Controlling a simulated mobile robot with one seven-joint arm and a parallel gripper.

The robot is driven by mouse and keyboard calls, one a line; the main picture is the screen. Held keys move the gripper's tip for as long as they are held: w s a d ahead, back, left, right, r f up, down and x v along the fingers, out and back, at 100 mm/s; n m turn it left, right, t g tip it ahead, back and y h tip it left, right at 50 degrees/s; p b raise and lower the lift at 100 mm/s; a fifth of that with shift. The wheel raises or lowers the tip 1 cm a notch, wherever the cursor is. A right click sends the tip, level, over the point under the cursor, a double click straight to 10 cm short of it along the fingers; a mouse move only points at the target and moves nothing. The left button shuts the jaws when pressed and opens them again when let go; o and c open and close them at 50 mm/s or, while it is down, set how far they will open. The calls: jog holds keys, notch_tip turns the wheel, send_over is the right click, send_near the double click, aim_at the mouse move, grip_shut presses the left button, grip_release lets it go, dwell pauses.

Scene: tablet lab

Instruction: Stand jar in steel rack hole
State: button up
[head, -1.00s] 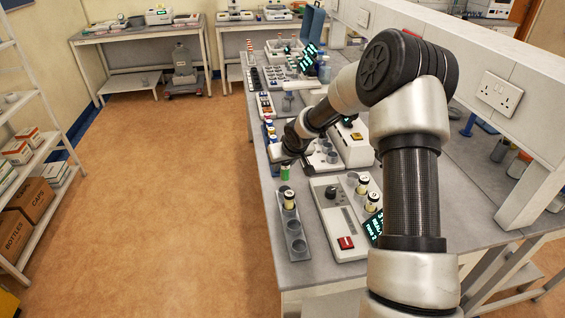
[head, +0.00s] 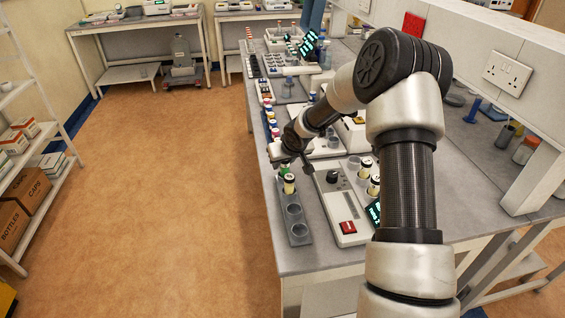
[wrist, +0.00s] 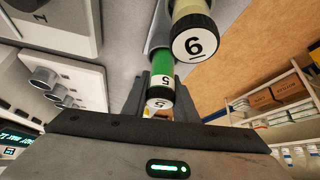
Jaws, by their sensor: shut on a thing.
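The steel rack (head: 300,237) is a narrow grey strip along the left edge of the bench, with open round holes at its near end. My gripper (head: 287,157) is above its far end. It is shut on a green jar (wrist: 162,68) with a cap marked 5, which shows between the fingers in the wrist view. In the head view the green jar (head: 284,169) is mostly hidden by my gripper. Beside it a pale yellow jar with a black cap marked 6 (wrist: 194,36) stands in the rack. I cannot tell whether the green jar's base is inside a hole.
A white instrument with a red button (head: 348,227) stands right of the rack, with capped jars (head: 374,184) at its far right. A row of small coloured-cap items (head: 270,120) lies beyond my gripper. The floor (head: 180,200) to the left is clear.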

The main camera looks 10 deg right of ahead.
jog(key=shift+f+b, duration=0.6)
jog(key=o, duration=1.1)
jog(key=shift+r, duration=0.1)
jog(key=p+v, duration=0.2)
jog(key=v, duration=1.5)
jog(key=shift+s+r, duration=0.1)
jog(key=shift+s, duration=0.05)
